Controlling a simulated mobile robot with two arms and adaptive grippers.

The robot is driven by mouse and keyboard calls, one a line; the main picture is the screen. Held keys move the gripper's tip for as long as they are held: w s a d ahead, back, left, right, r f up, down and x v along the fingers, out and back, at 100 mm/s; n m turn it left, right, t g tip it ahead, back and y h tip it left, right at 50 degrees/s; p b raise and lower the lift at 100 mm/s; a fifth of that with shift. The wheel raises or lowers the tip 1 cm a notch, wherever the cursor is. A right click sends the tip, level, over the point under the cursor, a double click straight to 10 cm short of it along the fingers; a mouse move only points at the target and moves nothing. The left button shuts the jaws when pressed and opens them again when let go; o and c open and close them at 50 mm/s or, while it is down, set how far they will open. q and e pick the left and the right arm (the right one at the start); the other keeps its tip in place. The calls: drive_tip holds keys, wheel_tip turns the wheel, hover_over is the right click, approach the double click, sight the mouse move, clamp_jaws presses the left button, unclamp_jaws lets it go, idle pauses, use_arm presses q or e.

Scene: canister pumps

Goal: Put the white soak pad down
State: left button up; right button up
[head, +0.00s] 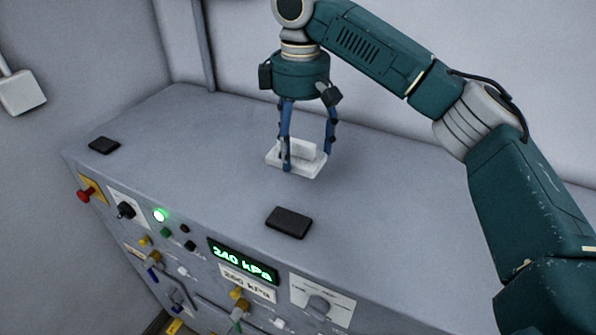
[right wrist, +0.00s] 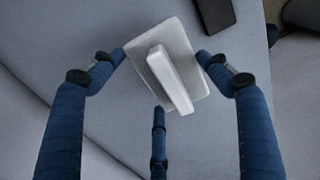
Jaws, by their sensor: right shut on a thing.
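The white soak pad (head: 312,170) is a flat white block with a raised ridge. In the head view it is at the middle of the grey console top, on it or just above it; I cannot tell whether it touches. My right gripper (head: 305,158) points down with its blue fingers around the pad and is shut on it. In the right wrist view the pad (right wrist: 180,35) lies between the fingertips (right wrist: 165,75), tilted in the picture. My left gripper is not in view.
The grey console top (head: 400,190) is mostly bare around the pad. A black flat block (head: 289,222) lies nearer the front edge, and another (head: 104,145) lies at the left end. The front panel carries knobs, a red button (head: 84,194) and a green display (head: 243,261) reading 240 kPa.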

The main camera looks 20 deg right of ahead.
sight(300, 185)
wheel_tip(300, 185, down, 2)
drive_tip(key=shift+f+p, duration=0.2)
drive_tip(key=shift+p, duration=0.1)
drive_tip(key=shift+s+f, duration=0.1)
drive_tip(key=shift+f, duration=0.1)
wheel_tip(300, 185, down, 4)
drive_tip(key=shift+f+p, duration=0.1)
drive_tip(key=shift+p, duration=0.65)
drive_tip(key=shift+f, duration=0.1)
drive_tip(key=shift+s, duration=0.1)
drive_tip(key=o, duration=0.6)
drive_tip(key=shift+a, duration=0.1)
drive_tip(key=o, duration=0.4)
drive_tip(key=shift+o, duration=0.2)
drive_tip(key=shift+f, duration=0.1)
